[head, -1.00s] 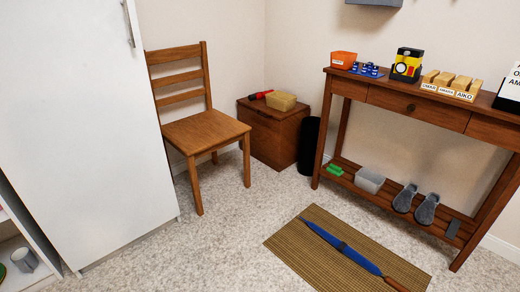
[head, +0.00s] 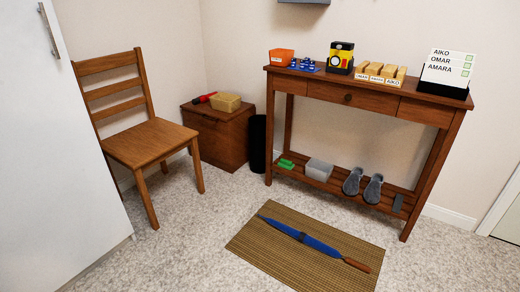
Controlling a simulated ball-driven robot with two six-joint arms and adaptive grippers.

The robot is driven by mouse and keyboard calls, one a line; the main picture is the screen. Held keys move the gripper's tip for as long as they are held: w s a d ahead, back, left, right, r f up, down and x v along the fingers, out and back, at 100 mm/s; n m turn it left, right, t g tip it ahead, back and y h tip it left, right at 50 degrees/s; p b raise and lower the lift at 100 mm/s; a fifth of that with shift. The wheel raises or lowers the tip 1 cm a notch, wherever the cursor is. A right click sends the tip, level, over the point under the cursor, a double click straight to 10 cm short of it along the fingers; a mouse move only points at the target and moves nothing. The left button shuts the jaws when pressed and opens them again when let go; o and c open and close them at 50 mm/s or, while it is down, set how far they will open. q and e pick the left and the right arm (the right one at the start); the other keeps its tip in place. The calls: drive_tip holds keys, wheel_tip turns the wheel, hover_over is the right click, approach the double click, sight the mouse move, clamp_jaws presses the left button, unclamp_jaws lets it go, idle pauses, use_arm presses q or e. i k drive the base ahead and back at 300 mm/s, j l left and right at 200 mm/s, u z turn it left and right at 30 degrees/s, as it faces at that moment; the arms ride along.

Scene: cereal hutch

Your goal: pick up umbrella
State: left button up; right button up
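A blue folded umbrella (head: 305,240) with a dark band around its middle and a brown handle (head: 356,265) lies on a woven tan mat (head: 262,242) on the floor. Its tip points to the upper left and its handle to the lower right. All of it is visible. Neither of my grippers is in the head view.
A wooden console table (head: 421,110) with a low shelf stands behind the mat. A wooden chair (head: 150,142), a brown chest (head: 222,140) and a dark cylindrical bin (head: 257,144) stand at the left and back. A white cabinet (head: 60,170) is at left. Carpet (head: 205,200) around the mat is clear.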

sight(301, 237)
drive_tip(key=z, duration=0.5)
drive_tip(key=i+z, duration=0.8)
drive_tip(key=z, duration=0.15)
